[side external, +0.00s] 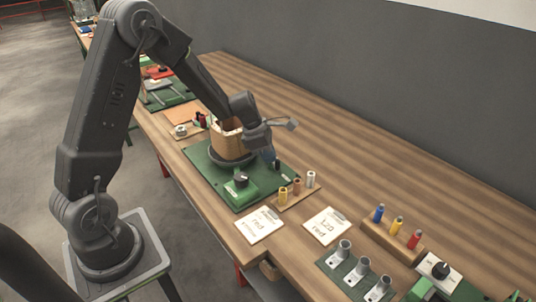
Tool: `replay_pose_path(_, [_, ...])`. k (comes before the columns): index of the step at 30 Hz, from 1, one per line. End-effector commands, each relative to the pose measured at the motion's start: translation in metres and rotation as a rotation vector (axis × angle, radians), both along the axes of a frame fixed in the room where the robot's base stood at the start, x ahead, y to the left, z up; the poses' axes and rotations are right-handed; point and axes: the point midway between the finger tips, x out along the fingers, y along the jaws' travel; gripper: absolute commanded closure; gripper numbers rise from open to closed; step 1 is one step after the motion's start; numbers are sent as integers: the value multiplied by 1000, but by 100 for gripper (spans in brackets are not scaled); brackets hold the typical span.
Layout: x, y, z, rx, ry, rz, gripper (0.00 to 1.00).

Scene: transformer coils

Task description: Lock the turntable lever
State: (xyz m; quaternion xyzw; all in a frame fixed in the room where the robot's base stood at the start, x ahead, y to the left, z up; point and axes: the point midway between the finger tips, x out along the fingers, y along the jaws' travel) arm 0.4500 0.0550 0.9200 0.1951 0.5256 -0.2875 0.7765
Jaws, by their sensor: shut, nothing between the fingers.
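The turntable is a dark round base (216,160) on a green board (212,181), with a brown coil body (226,144) standing on it. My gripper (270,158) is at the right side of the turntable, close to the coil body, pointing down. It is small here and partly blended with my wrist; its fingers are shut with nothing held. A small dark post (277,164) stands right beside the fingertips; I cannot tell whether it is the lever or whether they touch. A green block with a black knob (241,180) sits on the board's front part. The lever's position is unclear.
A small rack with yellow, brown and white cylinders (297,186) stands just right of the board. Two labelled white cards (260,226) lie in front. A wooden block with coloured cylinders (397,226) and grey tubes (361,268) are farther right.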

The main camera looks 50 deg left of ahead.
Motion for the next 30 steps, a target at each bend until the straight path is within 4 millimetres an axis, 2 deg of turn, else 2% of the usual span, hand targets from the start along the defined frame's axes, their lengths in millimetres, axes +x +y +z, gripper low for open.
replay_pose_path(17, [5,-5,0,0,0,143,100])
replay_pose_path(30, [19,-14,-1,1,0,454,100])
